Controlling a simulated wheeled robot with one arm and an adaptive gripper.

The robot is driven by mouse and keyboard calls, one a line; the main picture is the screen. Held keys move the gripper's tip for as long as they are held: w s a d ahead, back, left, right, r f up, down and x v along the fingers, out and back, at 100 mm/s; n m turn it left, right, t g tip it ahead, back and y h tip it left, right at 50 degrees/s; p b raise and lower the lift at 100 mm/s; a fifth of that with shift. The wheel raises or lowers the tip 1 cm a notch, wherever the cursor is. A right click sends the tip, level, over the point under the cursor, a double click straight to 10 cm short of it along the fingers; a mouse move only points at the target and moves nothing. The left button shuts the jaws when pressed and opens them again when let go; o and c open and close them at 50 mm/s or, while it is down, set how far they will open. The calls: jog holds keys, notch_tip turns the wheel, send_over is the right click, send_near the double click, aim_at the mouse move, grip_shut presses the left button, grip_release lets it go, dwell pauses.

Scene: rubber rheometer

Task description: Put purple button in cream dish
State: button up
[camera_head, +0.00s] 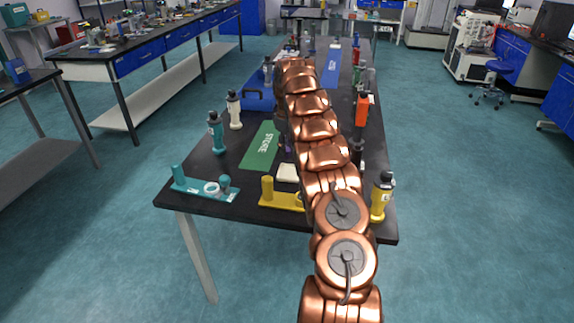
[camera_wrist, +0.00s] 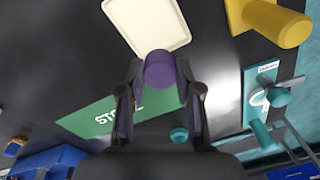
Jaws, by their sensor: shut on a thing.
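The purple button (camera_wrist: 160,71) is a short round piece between my fingertips in the wrist view. My gripper (camera_wrist: 160,80) is shut on it and holds it over the dark table, beside the dish's near edge in the picture. The cream dish (camera_wrist: 148,20) is a shallow, rounded rectangular tray and looks empty where it shows. In the head view the cream dish (camera_head: 287,172) lies on the black table near the front, left of my copper arm. My arm mostly hides the gripper there. How high the button is above the table is hard to tell.
A green STORE mat (camera_head: 260,147) lies behind the dish. A yellow fixture (camera_head: 281,198) stands in front of it and a teal fixture (camera_head: 205,188) at the left front. Teal (camera_head: 216,133), white (camera_head: 234,110) and yellow (camera_head: 381,198) bottles stand around. A blue case (camera_head: 260,98) is farther back.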

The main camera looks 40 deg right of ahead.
jog(key=shift+f+p, duration=0.85)
jog(key=shift+f, duration=2.8)
jog(key=shift+f, duration=0.15)
jog(key=o, duration=1.1)
notch_tip(320, 180, up, 9)
jog(key=shift+w+d+f+b, duration=0.1)
jog(key=shift+b, duration=0.8)
jog(key=shift+d+r+p, duration=0.1)
jog(key=shift+r+p, duration=0.4)
jog(key=shift+r, duration=1.25)
